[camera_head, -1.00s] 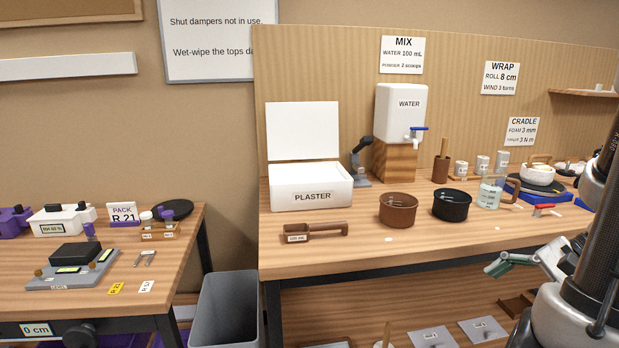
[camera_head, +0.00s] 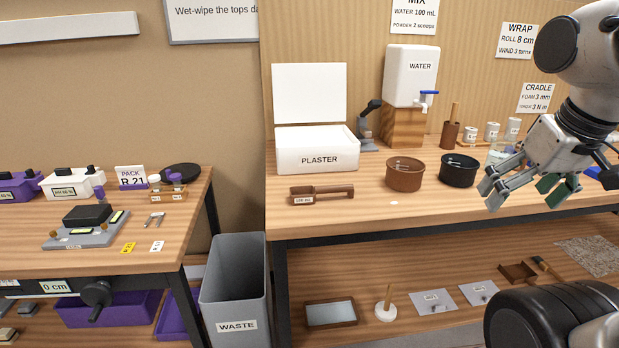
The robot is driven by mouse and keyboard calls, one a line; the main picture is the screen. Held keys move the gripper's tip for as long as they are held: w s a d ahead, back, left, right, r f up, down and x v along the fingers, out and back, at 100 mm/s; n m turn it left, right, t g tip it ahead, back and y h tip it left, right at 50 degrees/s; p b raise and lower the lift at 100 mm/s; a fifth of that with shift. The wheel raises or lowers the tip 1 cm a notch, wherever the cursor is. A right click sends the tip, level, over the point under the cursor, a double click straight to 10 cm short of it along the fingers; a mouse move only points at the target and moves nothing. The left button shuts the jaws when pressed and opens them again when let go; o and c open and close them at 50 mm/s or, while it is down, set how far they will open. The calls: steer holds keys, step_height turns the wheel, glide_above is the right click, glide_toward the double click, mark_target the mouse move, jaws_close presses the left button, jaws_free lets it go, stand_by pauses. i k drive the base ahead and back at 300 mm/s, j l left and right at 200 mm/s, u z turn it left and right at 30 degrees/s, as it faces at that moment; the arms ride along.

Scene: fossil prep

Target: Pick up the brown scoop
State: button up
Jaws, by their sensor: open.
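The brown scoop (camera_head: 321,194) lies flat on the right-hand wooden table, in front of the white PLASTER box. Its labelled bowl end is at the left and its handle points right. My gripper (camera_head: 522,195) is at the right of the view, well to the right of the scoop and apart from it. It is open and its fingers point down-left, with nothing seen between them. It hides part of the table's right side.
The PLASTER box (camera_head: 316,151) has its lid up. A brown bowl (camera_head: 404,175) and a black bowl (camera_head: 458,171) stand between scoop and gripper. The WATER tank (camera_head: 411,75) sits on a wooden block behind. A grey WASTE bin (camera_head: 233,285) stands left of the table.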

mark_target(322, 193)
steer(key=i+j, duration=0.15)
steer(key=j, duration=0.2)
steer(key=i+j, duration=0.15)
steer(key=j, duration=0.25)
steer(key=i+j, duration=0.15)
steer(key=j, duration=0.2)
steer(key=i+j+u, duration=0.1)
steer(key=j, duration=0.3)
